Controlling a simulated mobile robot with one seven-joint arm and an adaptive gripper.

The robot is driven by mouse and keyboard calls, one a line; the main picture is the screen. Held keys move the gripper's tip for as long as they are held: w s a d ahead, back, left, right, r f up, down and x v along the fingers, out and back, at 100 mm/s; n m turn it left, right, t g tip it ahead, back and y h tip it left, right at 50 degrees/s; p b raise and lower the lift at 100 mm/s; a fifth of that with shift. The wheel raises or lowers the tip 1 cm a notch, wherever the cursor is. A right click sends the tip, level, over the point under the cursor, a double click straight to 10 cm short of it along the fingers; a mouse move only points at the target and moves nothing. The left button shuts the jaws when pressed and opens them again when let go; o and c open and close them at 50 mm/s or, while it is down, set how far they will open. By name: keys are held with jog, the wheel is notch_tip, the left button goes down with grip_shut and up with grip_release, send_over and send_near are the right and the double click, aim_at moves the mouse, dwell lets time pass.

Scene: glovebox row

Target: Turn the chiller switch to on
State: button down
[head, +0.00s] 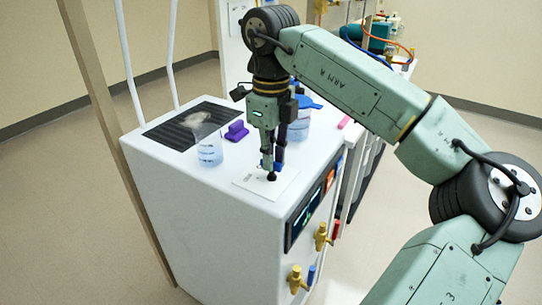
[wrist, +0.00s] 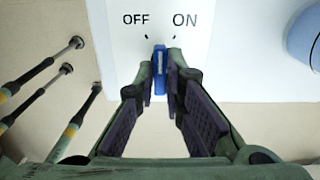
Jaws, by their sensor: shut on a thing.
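The chiller switch has a blue handle (wrist: 160,63) with a pale line on it. It stands on a white label plate (wrist: 192,45) marked OFF on the left and ON on the right in the wrist view. The handle's far end points up the picture, between the two tick marks. My gripper (wrist: 161,72) is shut on the handle, one finger on each side. In the head view my gripper (head: 271,170) points down at the plate (head: 252,184) on top of the white chiller (head: 190,215). The fingers hide most of the handle there.
On the chiller top, a beaker with pale blue liquid (head: 209,151), a purple object (head: 237,131) and a blue-lidded container (head: 299,126) stand near my gripper. A dark grille (head: 181,134) lies behind the beaker. Yellow valves (head: 321,237) stick out from the front.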

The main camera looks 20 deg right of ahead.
dwell(0.4)
jog(key=c, duration=1.7)
grip_release()
notch_tip(320, 180, up, 8)
jog(key=shift+f, duration=0.25)
